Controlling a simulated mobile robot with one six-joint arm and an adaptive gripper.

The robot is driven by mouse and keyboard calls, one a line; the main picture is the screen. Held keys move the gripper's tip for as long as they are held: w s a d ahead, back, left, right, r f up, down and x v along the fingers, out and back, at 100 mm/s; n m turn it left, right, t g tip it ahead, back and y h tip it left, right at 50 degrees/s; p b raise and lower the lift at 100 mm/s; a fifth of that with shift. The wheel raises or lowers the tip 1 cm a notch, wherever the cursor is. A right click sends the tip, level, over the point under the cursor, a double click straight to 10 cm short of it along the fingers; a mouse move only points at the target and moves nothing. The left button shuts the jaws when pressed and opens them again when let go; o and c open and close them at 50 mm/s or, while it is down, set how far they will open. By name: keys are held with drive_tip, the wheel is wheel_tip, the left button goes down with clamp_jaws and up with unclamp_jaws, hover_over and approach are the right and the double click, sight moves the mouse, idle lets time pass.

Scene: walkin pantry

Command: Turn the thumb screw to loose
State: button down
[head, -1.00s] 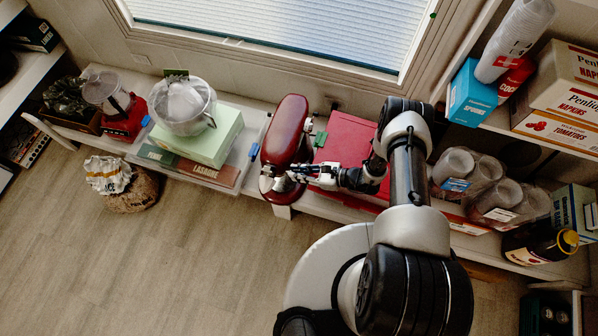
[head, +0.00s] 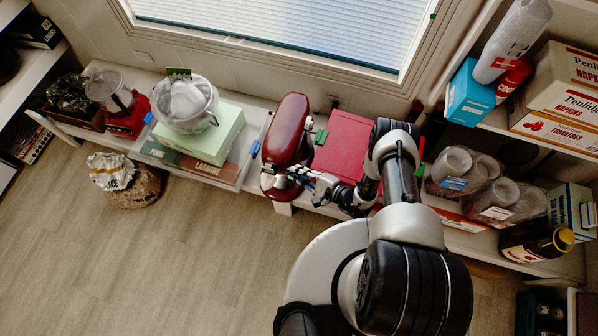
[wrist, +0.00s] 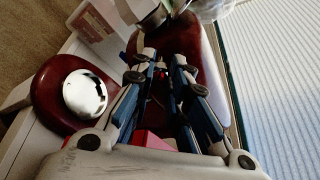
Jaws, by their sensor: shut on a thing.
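The red stand mixer (head: 288,125) stands on the low white shelf below the window, with a shiny round metal part at its near end. That metal part (wrist: 85,93) also shows in the wrist view at left. My gripper (head: 292,173) reaches the mixer's right side near its front end. In the wrist view my gripper's fingertips (wrist: 161,64) are close together against the mixer's red body (wrist: 190,45). They are shut on a small part there, taken as the thumb screw, which the fingers mostly hide.
A red box (head: 345,145) lies right of the mixer, close to my arm. A green box (head: 215,140) with a clear-lidded bowl is to its left. Plastic cup packs (head: 465,170) and a dark bottle (head: 537,243) are at right.

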drive_tip(key=shift+s+f+n+t+y+b, duration=0.15)
drive_tip(key=shift+n+t+b, duration=0.45)
drive_tip(key=shift+n, duration=0.7)
drive_tip(key=shift+w+f+n+t+y+b, duration=0.2)
drive_tip(key=shift+n+t+b, duration=0.4)
drive_tip(key=shift+n, duration=0.7)
drive_tip(key=shift+r, duration=0.15)
drive_tip(key=c, duration=1.5)
unclamp_jaws()
drive_tip(key=shift+a, duration=0.1)
drive_tip(key=shift+c, duration=0.2)
drive_tip(key=shift+s, duration=0.2)
drive_tip(key=f+v, duration=0.1)
drive_tip(key=v, duration=1.1)
drive_tip(key=shift+r, duration=0.25)
